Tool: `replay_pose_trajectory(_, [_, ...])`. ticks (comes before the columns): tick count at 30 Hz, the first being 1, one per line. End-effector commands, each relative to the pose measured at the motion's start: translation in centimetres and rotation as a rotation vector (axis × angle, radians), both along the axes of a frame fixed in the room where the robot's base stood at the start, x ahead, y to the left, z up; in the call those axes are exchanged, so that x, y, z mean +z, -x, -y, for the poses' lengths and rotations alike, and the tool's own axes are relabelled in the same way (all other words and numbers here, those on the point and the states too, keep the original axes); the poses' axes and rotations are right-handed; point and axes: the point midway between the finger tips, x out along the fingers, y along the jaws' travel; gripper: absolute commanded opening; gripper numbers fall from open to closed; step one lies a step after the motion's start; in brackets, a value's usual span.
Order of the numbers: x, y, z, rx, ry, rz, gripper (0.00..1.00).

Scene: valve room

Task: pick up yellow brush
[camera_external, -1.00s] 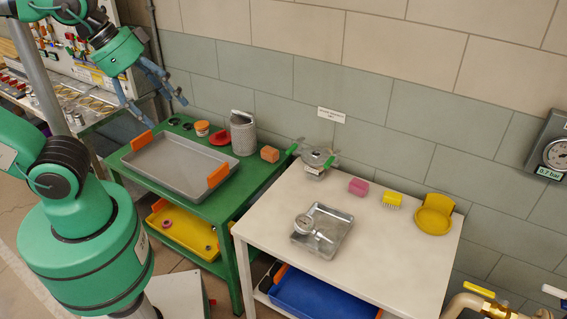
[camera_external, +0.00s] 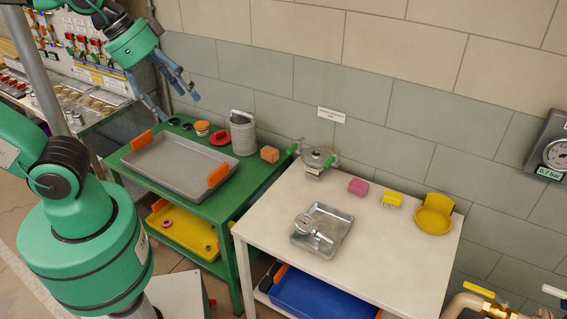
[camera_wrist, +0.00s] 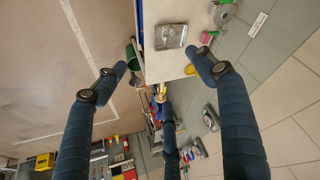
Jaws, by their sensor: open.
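The yellow brush (camera_external: 391,199), with pale bristles below, lies near the back of the white table, between a pink sponge (camera_external: 358,187) and a round yellow dish (camera_external: 434,214). My gripper (camera_external: 181,106) is open and empty, high above the green table, far to the left of the brush. In the wrist view my blue fingers (camera_wrist: 155,74) are spread wide. A yellow patch (camera_wrist: 190,69) shows beside the right finger there; I cannot tell whether it is the brush or the dish.
On the white table (camera_external: 270,226) are a metal tray (camera_external: 326,229) with a gauge on it and a flanged valve part (camera_external: 318,160). The green table (camera_external: 236,190) holds a grey tray (camera_external: 177,163), a canister (camera_external: 243,134) and an orange block (camera_external: 269,154). A wall gauge (camera_external: 556,153) hangs at right.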

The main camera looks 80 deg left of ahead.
Motion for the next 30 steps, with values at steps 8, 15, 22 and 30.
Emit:
replay_pose_trajectory(8, [1.5, -6.9, 0.2, -0.064, -0.005, -0.025, 0.7])
replay_pose_trajectory(15, [1.9, -13.4, 0.2, -0.123, -0.009, -0.041, 0.7])
replay_pose_trajectory(22, [1.3, -19.9, -0.1, -0.18, -0.013, -0.054, 0.7])
replay_pose_trajectory(30, [-0.6, -27.6, -0.6, -0.244, -0.017, -0.069, 0.7])
